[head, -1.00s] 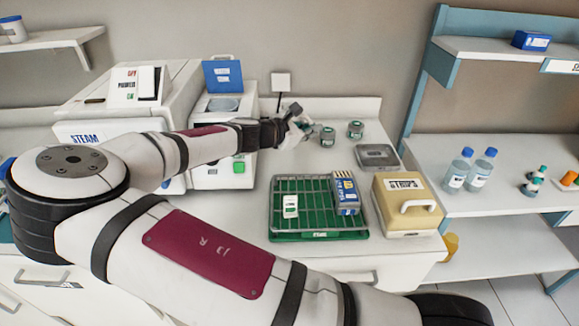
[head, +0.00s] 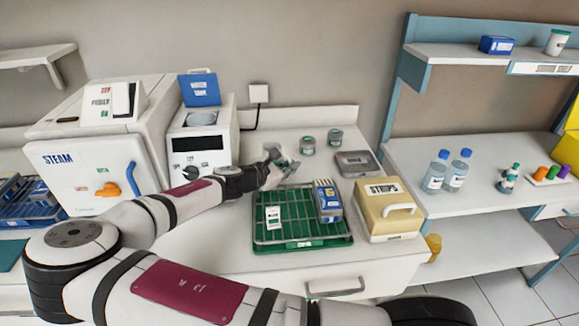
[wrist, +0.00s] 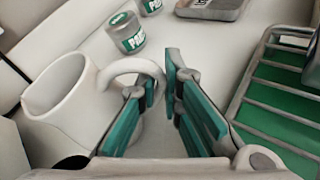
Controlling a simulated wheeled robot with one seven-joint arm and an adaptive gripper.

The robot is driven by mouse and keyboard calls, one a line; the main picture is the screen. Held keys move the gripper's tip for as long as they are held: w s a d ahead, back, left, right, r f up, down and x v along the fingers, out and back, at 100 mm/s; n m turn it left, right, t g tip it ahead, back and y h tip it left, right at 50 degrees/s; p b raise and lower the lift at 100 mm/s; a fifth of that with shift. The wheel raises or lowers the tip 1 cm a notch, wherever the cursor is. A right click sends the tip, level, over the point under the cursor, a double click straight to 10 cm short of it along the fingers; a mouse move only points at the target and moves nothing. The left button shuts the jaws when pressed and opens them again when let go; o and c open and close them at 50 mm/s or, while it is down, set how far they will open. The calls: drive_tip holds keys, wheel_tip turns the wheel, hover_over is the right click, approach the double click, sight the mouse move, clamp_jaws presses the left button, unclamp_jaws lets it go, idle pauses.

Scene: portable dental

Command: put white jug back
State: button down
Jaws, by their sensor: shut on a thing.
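The white jug (wrist: 65,95) is at the left of the wrist view, its open mouth facing up and to the left. Its looped handle (wrist: 130,65) reaches toward my gripper (wrist: 162,82). The green-padded fingers are shut on the handle, though the contact is partly hidden. In the head view my gripper (head: 280,160) is over the counter, left of and behind the green rack tray. The jug is hard to make out there behind the wrist. I cannot tell whether its base touches the counter.
Two green-labelled jars (head: 308,145) stand behind my gripper. A grey metal tray (head: 357,163), the green rack tray (head: 301,242) and the beige strips box (head: 390,208) are to the right. The water tank machine (head: 202,140) and steam unit (head: 95,165) stand left.

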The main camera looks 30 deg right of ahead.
drive_tip(key=c, duration=1.8)
unclamp_jaws()
drive_tip(key=shift+f, duration=0.1)
drive_tip(key=shift+o, duration=0.2)
drive_tip(key=v, duration=1.2)
